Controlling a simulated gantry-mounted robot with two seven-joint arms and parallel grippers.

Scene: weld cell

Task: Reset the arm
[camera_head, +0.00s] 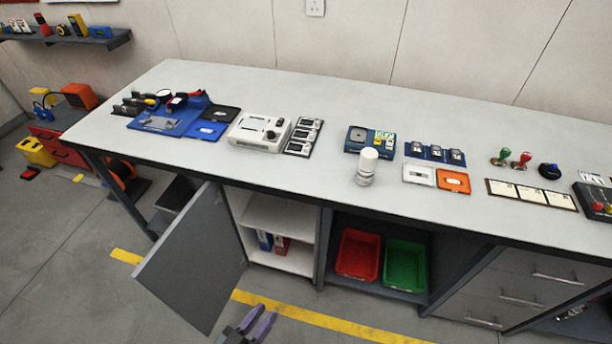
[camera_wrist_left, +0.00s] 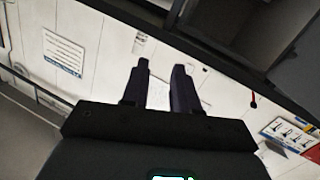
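My left gripper (camera_head: 262,318) shows at the bottom edge of the head view, in front of the workbench and below its top, to the right of the open cabinet door. In the left wrist view its two dark fingers (camera_wrist_left: 161,68) stand apart with a clear gap and nothing between them. The rest of the left arm is hidden in the head view. My right gripper is in neither view.
The workbench (camera_head: 330,189) carries several devices and cards, and a white bottle (camera_head: 366,168). A grey cabinet door (camera_head: 195,262) hangs open into the floor space. Red (camera_head: 358,254) and green (camera_head: 405,265) bins sit on the lower shelf. The floor in front shows free room.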

